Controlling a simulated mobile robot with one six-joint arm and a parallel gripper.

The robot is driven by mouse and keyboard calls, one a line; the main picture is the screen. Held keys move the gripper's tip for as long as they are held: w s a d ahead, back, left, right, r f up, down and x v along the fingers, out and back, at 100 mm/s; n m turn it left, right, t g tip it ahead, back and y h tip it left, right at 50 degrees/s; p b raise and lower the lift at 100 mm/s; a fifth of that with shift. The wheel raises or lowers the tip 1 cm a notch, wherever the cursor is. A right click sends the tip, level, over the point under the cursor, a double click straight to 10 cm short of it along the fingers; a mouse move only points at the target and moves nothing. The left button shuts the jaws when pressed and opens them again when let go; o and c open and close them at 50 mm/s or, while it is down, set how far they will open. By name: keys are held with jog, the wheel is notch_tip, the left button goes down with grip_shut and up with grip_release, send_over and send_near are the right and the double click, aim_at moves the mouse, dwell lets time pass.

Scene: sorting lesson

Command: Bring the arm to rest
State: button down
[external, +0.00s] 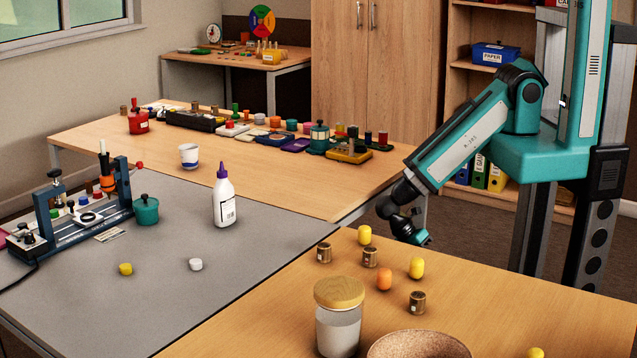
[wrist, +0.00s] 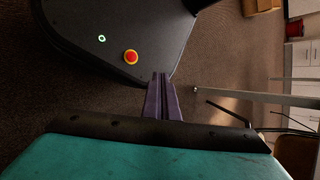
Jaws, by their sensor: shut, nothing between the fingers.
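My gripper (wrist: 162,80) shows in the wrist view as two purple fingers lying close together, shut and empty. Past the fingertips are a dark panel of my own base with a red button and a green light, and the brown floor. In the external view my teal arm bends down from its column at the right. Its wrist end hangs beside the back edge of the wooden table (external: 560,320), apart from the things on it. The fingers are not clear in that view.
Yellow and orange pieces (external: 384,279) and small brown tins (external: 417,301) lie on the wooden table near my wrist. A jar with a wooden lid (external: 339,318) and a brown bowl (external: 418,345) stand in front. A white bottle (external: 224,203) stands on the grey table (external: 180,310).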

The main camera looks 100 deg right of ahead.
jog(key=d+f+m+h+b, duration=0.1)
jog(key=d+f+m+b, duration=0.1)
jog(key=f, duration=0.4)
jog(key=d+f+m+t+h+b, duration=0.1)
jog(key=d+f+m+h+b, duration=0.1)
jog(key=f+b, duration=0.3)
jog(key=shift+w+f+m+h+b, duration=0.35)
jog(key=shift+f+m, duration=0.25)
jog(key=shift+f, duration=0.3)
